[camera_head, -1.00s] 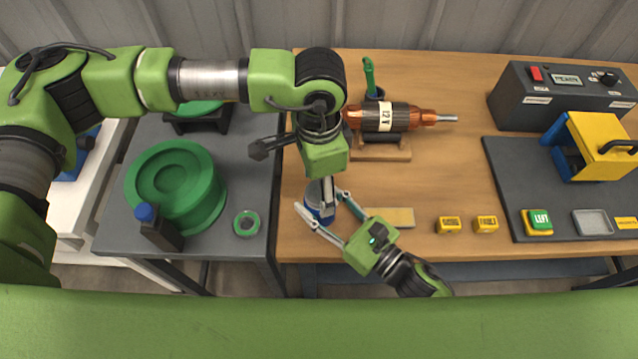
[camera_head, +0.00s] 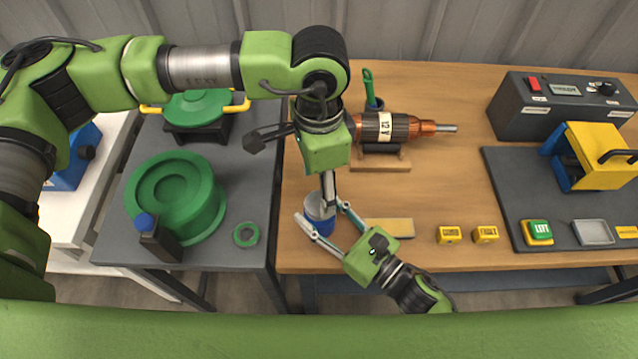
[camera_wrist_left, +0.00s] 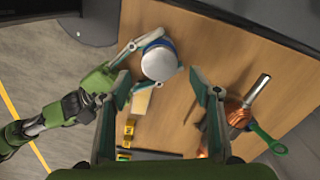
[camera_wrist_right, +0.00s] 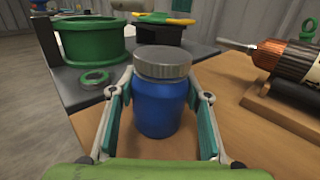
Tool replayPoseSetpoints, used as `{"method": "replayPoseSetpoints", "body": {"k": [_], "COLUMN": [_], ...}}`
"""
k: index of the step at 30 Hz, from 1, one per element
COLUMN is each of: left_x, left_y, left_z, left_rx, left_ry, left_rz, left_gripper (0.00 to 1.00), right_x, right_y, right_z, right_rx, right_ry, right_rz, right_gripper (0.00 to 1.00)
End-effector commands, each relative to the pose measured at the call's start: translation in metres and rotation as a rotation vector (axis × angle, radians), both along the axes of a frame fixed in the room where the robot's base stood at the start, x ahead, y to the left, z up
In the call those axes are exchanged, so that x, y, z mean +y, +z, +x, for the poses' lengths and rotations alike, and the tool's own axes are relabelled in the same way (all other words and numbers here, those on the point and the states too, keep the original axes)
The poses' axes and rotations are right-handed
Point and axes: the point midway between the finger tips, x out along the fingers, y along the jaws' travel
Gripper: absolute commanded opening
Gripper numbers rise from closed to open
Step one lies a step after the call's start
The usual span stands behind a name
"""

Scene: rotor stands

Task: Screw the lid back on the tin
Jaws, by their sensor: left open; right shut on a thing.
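The blue tin (camera_head: 319,226) stands upright near the table's front left edge. It shows in full in the right wrist view (camera_wrist_right: 161,108), with a ribbed silver lid (camera_wrist_right: 162,63) sitting level on its top. The lid also shows from above in the left wrist view (camera_wrist_left: 159,62). My right gripper (camera_wrist_right: 161,92) is shut on the tin's body, one finger on each side. My left gripper (camera_head: 328,190) points down above the lid, and its open fingers (camera_wrist_left: 160,84) look clear of it. Whether the lid's thread is engaged cannot be seen.
A yellow-tan block (camera_head: 388,228) lies right of the tin, near small yellow blocks (camera_head: 449,235). A copper rotor (camera_head: 385,128) rests on a wooden stand behind. A green ring (camera_head: 246,234) lies on the grey table at left. The wood between rotor and control box is clear.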

Motion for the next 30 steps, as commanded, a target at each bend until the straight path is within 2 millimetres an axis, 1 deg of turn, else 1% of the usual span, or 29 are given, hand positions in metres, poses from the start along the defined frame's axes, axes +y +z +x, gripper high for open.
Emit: {"method": "replayPoseSetpoints", "body": {"k": [5,8,11,30], "left_x": [0.000,0.000,-0.001,-0.002], "left_y": [0.000,0.001,0.003,0.014], "left_z": [0.000,0.000,0.000,0.000], "left_rx": [0.000,0.000,0.001,0.002], "left_ry": [0.060,0.177,0.350,1.626], "left_rz": [0.000,-0.001,-0.001,0.001], "left_gripper": [0.55,0.55,0.55,0.55], "right_x": [0.000,0.000,0.000,0.000], "right_y": [0.000,0.000,0.000,0.000], "right_z": [0.000,0.000,0.000,0.000], "right_rx": [0.000,0.000,0.000,-0.001], "right_ry": [0.001,0.001,0.001,0.001], "right_rz": [0.000,0.000,0.000,0.001], "right_gripper": [0.00,0.00,0.00,0.00]}}
